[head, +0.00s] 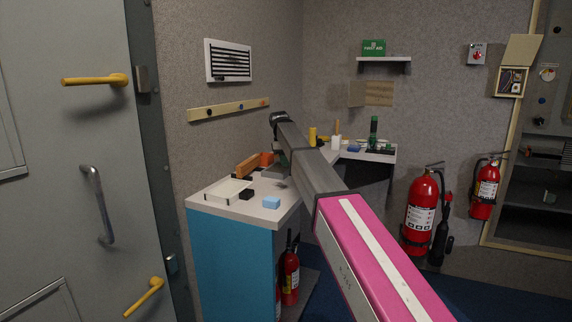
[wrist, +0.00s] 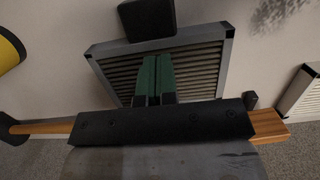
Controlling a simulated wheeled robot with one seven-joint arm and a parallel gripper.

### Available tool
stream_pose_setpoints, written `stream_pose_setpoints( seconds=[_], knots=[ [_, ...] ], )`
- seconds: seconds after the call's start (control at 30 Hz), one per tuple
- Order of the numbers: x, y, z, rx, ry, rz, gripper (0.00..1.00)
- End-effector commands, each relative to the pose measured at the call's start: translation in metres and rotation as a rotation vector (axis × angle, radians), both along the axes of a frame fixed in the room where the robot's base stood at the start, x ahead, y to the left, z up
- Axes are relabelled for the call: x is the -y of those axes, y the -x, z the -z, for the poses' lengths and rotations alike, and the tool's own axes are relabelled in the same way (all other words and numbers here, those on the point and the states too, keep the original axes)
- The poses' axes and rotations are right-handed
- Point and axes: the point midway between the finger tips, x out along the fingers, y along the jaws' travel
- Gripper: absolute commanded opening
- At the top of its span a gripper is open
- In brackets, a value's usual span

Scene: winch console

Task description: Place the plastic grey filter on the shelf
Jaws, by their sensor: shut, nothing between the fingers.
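In the wrist view, a grey-framed slatted panel with dark corners, which looks like the grey filter (wrist: 205,68), lies on a pale surface beyond my gripper. My gripper (wrist: 159,62) has green fingers, shut together with nothing between them, in front of the slats. I cannot tell whether the fingertips touch the panel. In the head view, my arm reaches over the counter, and it hides the fingertips; I cannot make out the filter there. A white shelf (head: 384,59) on the back wall holds a green first aid box (head: 374,48).
In the wrist view, a black block (wrist: 147,18), a yellow-and-black object (wrist: 10,50) and another slatted panel (wrist: 303,100) lie close by. In the head view, the blue cabinet's top (head: 225,210) carries a white tray (head: 229,189) and a light blue block (head: 271,202). Fire extinguishers (head: 420,212) stand at right.

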Motion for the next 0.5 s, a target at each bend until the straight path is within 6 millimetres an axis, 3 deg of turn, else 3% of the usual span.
stream_pose_setpoints(
  seconds=[0.17, 0.5],
  knots=[
    [-0.003, -0.002, -0.018, 0.002, 0.001, 0.001, 0.00],
    [-0.014, -0.006, -0.078, 0.003, -0.001, 0.000, 0.00]
  ],
)
